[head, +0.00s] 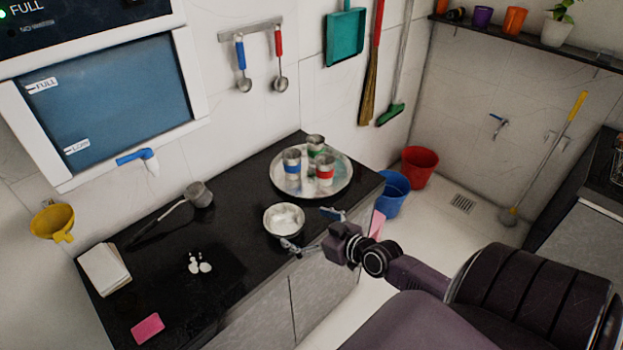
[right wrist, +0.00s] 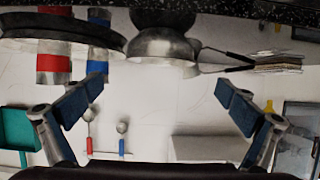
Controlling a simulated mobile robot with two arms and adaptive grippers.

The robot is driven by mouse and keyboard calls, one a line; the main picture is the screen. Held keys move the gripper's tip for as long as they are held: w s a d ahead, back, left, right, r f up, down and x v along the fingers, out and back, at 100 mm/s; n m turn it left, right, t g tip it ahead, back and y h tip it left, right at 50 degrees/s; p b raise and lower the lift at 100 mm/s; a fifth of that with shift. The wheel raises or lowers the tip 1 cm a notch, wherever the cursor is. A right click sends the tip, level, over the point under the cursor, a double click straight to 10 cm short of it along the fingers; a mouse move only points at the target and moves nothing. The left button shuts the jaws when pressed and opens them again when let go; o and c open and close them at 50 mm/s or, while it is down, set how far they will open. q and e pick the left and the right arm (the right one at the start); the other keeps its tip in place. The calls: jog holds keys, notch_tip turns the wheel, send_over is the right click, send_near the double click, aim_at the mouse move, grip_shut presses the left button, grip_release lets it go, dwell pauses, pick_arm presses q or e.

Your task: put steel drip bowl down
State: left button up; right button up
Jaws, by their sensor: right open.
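The steel drip bowl (head: 284,221) rests upright on the black counter near its front edge, with a pale, bright inside. My right gripper (head: 310,230) is at its right side, with fingers spread open. One fingertip is near the bowl's front and the other to its right; I cannot tell if either touches. In the right wrist view, which looks upside down, the bowl (right wrist: 160,45) appears beyond and between the two spread fingers of the gripper (right wrist: 163,95), with nothing held. My left gripper is not in view.
A round steel tray (head: 283,190) with three banded cups stands behind right of the bowl. A ladle (head: 200,195) lies at the back left. White pieces (head: 203,267), a white stack (head: 104,270) and a pink sponge (head: 147,328) are farther left. Bare counter lies left of the bowl.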

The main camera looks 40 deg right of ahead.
jog(key=shift+v, duration=1.55)
jog(key=s+f+g+h, duration=0.15)
jog(key=s+f, duration=0.35)
jog(key=f, duration=0.5)
jog(key=s+a+f+m+g, duration=0.1)
jog(key=s+f+g, duration=0.3)
jog(key=f, duration=0.5)
jog(key=s+f+g, duration=0.1)
jog(key=s+f, duration=0.5)
jog(key=f, duration=0.4)
jog(key=s+a+f+g, duration=0.2)
jog(key=s+a+f, duration=0.2)
jog(key=s, duration=0.4)
jog(key=s+a+f+n+g, duration=0.1)
jog(key=s+a+f+g, duration=0.1)
jog(key=s+a+f, duration=0.3)
jog(key=s+a+f+n+g, duration=0.1)
jog(key=s+a+f, duration=0.4)
jog(key=s, duration=0.7)
jog(key=shift+s+a+f+g, duration=0.15)
jog(key=shift+a+f+g, duration=0.05)
jog(key=shift+f+g, duration=0.45)
